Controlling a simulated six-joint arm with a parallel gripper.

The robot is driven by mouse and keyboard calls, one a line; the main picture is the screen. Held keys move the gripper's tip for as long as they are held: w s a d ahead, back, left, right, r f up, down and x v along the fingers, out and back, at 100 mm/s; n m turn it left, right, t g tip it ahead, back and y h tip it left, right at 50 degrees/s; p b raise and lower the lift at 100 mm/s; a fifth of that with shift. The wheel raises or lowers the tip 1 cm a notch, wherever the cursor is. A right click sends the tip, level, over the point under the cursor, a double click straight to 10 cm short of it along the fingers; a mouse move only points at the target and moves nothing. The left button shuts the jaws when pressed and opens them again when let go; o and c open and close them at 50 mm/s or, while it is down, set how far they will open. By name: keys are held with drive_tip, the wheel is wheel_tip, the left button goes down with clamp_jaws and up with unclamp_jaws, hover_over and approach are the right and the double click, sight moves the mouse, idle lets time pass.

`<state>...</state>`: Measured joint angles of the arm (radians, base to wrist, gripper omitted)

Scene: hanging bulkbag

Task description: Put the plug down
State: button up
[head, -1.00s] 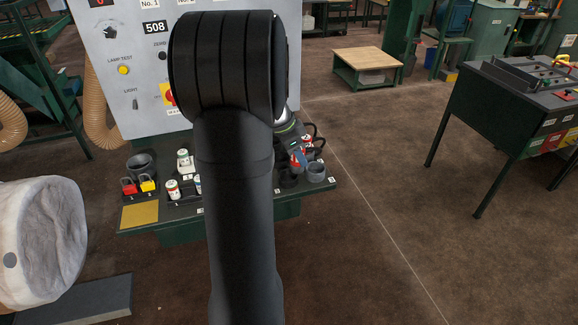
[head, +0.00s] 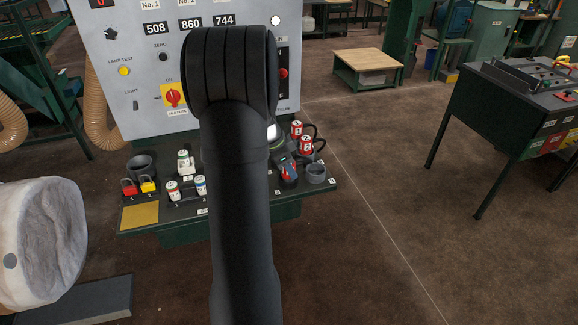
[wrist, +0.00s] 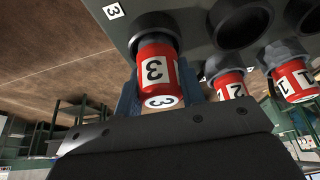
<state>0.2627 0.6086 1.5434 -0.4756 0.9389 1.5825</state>
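The red plug marked 3 (wrist: 153,70) stands between the blue fingers of my gripper (wrist: 157,82) in the wrist view. The fingers look closed against its two sides. Its far end meets a dark round holder (wrist: 153,25) on the dark shelf; I cannot tell how deep it sits. In the head view my gripper (head: 288,170) is low over the right part of the shelf, partly hidden by my arm.
Red plugs 2 (wrist: 231,86) and 1 (wrist: 295,80) stand beside it, with dark cables in the head view. An empty-looking grey cup (head: 316,173) is close on the right. Padlocks (head: 138,186) and small white-topped pieces (head: 186,163) are on the left. The panel (head: 130,60) rises behind.

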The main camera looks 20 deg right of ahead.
drive_tip(key=o, duration=0.4)
drive_tip(key=shift+o, duration=0.2)
drive_tip(key=v, duration=1.2)
drive_tip(key=shift+r, duration=0.1)
drive_tip(key=x, duration=1.2)
wheel_tip(320, 180, up, 2)
drive_tip(key=shift+r, duration=0.7)
drive_tip(key=shift+f, duration=0.1)
